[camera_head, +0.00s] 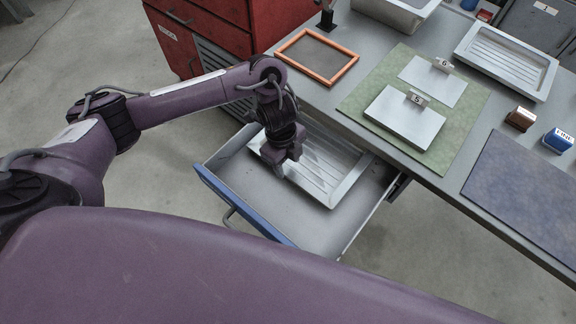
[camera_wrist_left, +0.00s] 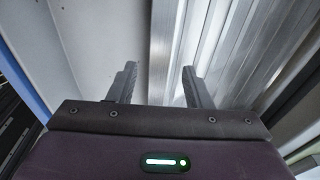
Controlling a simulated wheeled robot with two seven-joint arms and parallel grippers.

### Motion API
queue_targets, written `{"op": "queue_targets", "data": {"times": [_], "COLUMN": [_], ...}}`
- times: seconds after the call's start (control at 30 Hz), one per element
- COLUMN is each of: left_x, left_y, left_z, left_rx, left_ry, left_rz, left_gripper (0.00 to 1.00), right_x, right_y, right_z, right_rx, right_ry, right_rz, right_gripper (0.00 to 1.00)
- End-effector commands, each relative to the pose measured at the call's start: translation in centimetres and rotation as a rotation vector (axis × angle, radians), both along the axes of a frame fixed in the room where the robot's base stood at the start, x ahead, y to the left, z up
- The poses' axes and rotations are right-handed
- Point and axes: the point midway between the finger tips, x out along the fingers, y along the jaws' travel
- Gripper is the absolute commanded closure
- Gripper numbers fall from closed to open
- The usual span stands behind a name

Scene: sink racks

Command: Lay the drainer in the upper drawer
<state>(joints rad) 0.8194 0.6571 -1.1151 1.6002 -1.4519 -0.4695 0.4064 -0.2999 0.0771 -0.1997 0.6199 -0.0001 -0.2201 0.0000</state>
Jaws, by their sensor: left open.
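A pale metal drainer (camera_head: 335,172) with ridges lies in the open drawer (camera_head: 243,180), which has a blue front. It sits toward the back of the drawer, with bare floor in front of it. My left gripper (camera_head: 284,168) points down over the drainer's near left part and hides some of it. In the left wrist view the two fingers (camera_wrist_left: 157,88) are apart, with nothing clamped between them. The drainer's ridged metal (camera_wrist_left: 225,50) shows beyond and right of the fingers. Whether a finger touches it I cannot tell. My right gripper is out of view.
The workbench above holds an orange frame (camera_head: 318,56), a green mat (camera_head: 378,119) with two numbered plates, another ridged tray (camera_head: 543,84), small boxes and a blue-grey mat (camera_head: 525,195). A red cabinet (camera_head: 217,25) stands behind.

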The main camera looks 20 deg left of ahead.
Motion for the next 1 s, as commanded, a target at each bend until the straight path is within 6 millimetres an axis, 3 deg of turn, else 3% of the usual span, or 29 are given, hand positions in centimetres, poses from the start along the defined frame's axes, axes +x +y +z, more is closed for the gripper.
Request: {"op": "queue_targets", "data": {"times": [0.03,0.1,0.4,1.0], "left_x": [0.2,0.3,0.3,0.2], "left_y": [0.3,0.5,1.0,1.1], "left_z": [1.8,3.5,8.0,8.7], "left_rx": [0.003,0.003,0.002,0.002], "left_ry": [-0.006,-0.006,-0.002,0.002], "left_rz": [0.000,-0.001,-0.001,0.001], "left_gripper": [0.55,0.55,0.55,0.55], "right_x": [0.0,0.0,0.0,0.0], "right_y": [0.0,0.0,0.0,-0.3], "right_z": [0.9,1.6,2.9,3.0], "right_rx": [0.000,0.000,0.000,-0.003], "right_ry": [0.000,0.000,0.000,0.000], "right_rz": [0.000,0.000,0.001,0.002], "right_gripper": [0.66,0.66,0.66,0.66]}}
